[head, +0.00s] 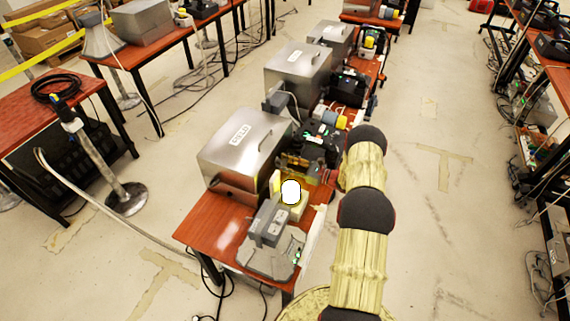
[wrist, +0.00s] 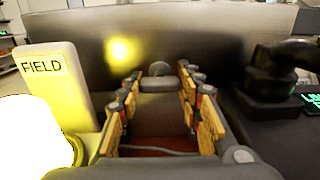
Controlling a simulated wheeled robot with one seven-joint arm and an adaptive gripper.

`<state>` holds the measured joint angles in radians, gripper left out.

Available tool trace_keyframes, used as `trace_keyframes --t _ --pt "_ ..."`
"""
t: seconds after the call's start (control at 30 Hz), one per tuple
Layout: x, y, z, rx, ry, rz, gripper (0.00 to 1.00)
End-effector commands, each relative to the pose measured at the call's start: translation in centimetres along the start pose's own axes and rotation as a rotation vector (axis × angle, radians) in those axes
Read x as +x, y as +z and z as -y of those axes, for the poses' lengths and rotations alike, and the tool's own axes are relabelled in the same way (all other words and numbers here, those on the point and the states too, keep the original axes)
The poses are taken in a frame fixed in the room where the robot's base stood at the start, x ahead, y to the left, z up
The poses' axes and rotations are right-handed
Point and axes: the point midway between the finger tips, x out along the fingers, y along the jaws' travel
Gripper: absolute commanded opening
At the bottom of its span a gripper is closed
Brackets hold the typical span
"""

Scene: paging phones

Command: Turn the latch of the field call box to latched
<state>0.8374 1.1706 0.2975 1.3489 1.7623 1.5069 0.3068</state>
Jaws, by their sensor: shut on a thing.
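The field call box (head: 230,165) is a silver metal box on the red-brown table, with a label on its lid. In the wrist view its metal front (wrist: 225,40) fills the background. A pale plate marked FIELD (wrist: 42,75) stands at the left, beside a glowing white lamp (wrist: 35,130). My gripper (wrist: 158,88) has its two yellow-padded fingers on either side of a small grey latch (wrist: 158,70) and is shut on it. The fingers partly hide the latch, so I cannot tell its exact turn. In the head view my gripper is hard to make out among the equipment.
A grey handset device (head: 270,222) sits at the table's near end. The lamp (head: 291,191) glows close to my gripper. More silver boxes (head: 298,70) and black equipment stand farther along the table. A post with a round base (head: 127,195) stands left.

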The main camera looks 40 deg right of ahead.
Motion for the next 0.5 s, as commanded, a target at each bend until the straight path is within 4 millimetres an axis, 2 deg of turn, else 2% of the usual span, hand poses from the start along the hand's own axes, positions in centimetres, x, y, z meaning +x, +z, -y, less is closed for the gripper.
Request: trace_keyframes --t 0.27,0.5 --pt "-0.01 -0.15 -0.04 -0.038 0.000 0.000 0.10" --pt "0.01 -0.25 0.02 -0.177 0.000 0.000 0.10"
